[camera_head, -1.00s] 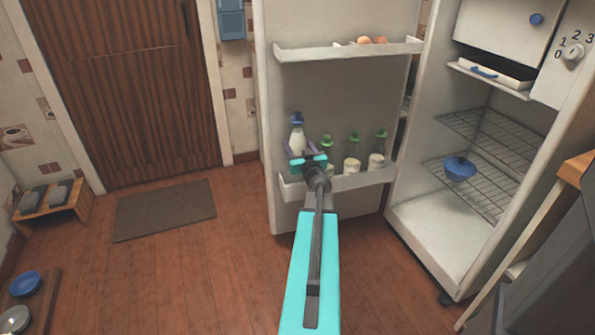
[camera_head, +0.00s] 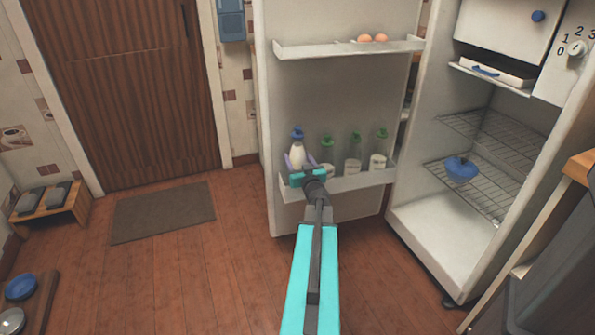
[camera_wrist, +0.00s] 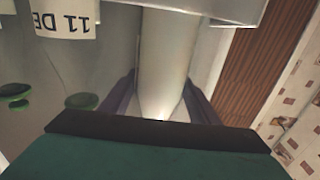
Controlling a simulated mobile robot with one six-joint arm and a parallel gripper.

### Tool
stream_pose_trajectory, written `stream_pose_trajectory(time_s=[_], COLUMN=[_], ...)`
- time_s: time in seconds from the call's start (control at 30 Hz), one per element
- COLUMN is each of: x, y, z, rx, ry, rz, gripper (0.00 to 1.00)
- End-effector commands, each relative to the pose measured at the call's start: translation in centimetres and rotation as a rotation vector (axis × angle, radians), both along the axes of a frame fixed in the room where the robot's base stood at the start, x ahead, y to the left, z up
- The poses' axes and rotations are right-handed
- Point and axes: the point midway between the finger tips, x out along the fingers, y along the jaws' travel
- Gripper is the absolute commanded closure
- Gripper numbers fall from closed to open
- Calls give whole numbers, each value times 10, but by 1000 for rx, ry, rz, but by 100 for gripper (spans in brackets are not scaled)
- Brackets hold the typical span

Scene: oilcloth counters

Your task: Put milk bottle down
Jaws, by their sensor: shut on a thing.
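The milk bottle (camera_head: 297,155) is white with a blue cap and stands upright at the left end of the fridge door's lower shelf (camera_head: 350,183). My gripper (camera_head: 298,161) is shut on its body, with one purple finger on each side. In the wrist view, the bottle (camera_wrist: 165,60) is upside down between the fingers (camera_wrist: 160,108). Its base is hidden behind the shelf's white front rail (camera_wrist: 215,10), so I cannot tell whether it touches the shelf floor.
Several green-capped bottles (camera_head: 353,162) stand to the right on the same shelf. An upper door shelf (camera_head: 345,48) holds eggs (camera_head: 372,38).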

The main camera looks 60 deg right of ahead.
Motion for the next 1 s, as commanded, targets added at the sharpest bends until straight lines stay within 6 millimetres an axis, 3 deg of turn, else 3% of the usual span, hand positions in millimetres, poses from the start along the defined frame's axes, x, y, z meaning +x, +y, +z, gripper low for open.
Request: stream_pose_trajectory(time_s=[0.37, 1.0], x=[1, 3], y=[-1, -3], z=[-49, -54], rx=[-2, -2], ry=[-4, -4], rz=[2, 1], gripper=[96, 96])
